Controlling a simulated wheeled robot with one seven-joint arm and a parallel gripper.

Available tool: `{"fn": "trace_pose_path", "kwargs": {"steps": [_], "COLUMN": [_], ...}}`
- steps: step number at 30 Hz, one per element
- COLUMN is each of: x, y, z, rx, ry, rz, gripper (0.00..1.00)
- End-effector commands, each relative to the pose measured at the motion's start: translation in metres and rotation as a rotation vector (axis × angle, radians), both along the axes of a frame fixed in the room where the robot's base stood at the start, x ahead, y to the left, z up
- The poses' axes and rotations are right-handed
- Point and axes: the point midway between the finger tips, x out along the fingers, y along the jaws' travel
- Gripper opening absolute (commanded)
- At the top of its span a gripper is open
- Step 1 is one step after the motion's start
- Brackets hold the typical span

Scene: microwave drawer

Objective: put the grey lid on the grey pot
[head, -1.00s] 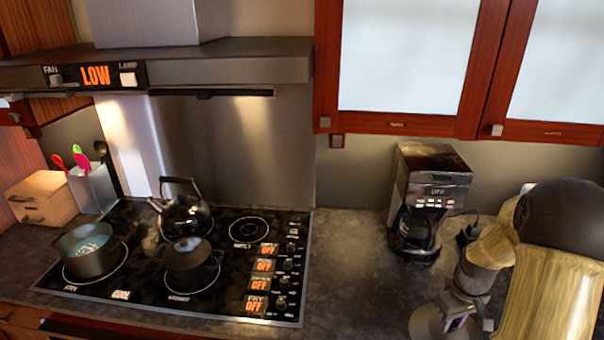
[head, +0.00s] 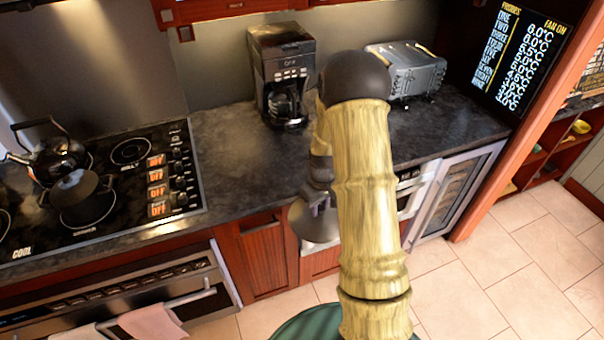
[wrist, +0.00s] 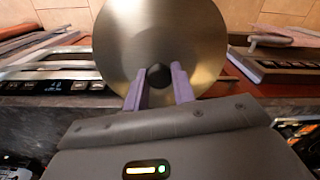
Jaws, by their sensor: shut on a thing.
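The grey lid (wrist: 190,35) is a round metal disc with a dark knob (wrist: 158,75). In the wrist view it stands nearly face-on beyond my gripper (wrist: 160,88), whose purple fingers are shut on the knob. In the head view the lid (head: 312,226) hangs below my gripper (head: 319,207), in front of the counter edge, partly hidden by my arm. A dark pot with its own lid (head: 80,203) sits on the stove at left. The open grey pot, seen earlier on the stove's left side, is outside the current head view.
A black kettle (head: 58,158) stands behind the lidded pot. A coffee maker (head: 283,72) and a toaster (head: 405,75) stand on the counter (head: 235,150). The counter between stove and coffee maker is clear. Towels hang on the oven handle below.

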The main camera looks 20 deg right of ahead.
Motion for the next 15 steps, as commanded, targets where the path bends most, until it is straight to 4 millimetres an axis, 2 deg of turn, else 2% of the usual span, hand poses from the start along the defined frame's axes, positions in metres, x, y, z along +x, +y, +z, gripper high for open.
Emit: {"fn": "trace_pose_path", "kwargs": {"steps": [11, 15], "x": [0.004, 0.002], "y": [0.032, 0.048], "z": [-0.064, -0.1], "rx": [0.003, 0.002], "ry": [0.006, 0.007], "rz": [-0.064, -0.103], "gripper": [0.0, 0.0]}}
